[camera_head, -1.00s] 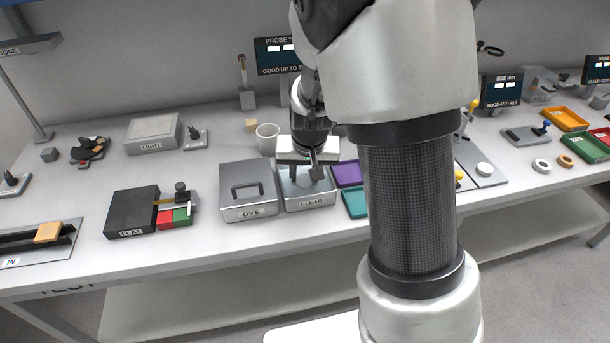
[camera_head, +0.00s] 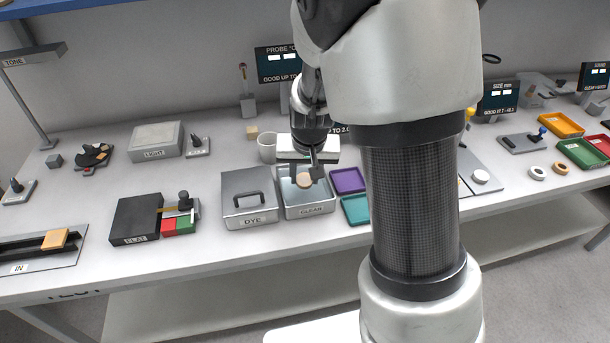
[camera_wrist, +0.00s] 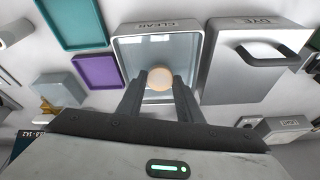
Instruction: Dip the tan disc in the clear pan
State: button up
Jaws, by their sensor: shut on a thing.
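The clear pan (camera_head: 311,210) is an open, pale metal box labelled CLEAR, just right of the closed DYE box. My gripper (camera_head: 311,176) is shut on the tan disc (camera_head: 305,180), which shows over the pan opening. In the wrist view the disc (camera_wrist: 160,77) sits between the two dark fingertips (camera_wrist: 160,80), with the pan rim (camera_wrist: 116,60) around it on the far side. The pale pan floor shows beyond the disc. I cannot tell whether the disc is inside the pan or just above it.
The DYE box (camera_head: 250,217) with a raised handle stands close on the left. Purple (camera_head: 347,180) and teal (camera_head: 355,209) trays lie on the right. A white cup (camera_head: 267,147) stands behind.

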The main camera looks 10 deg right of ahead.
aim_at(305, 182)
jog(key=shift+r+p, duration=2.65)
jog(key=shift+r, duration=0.8)
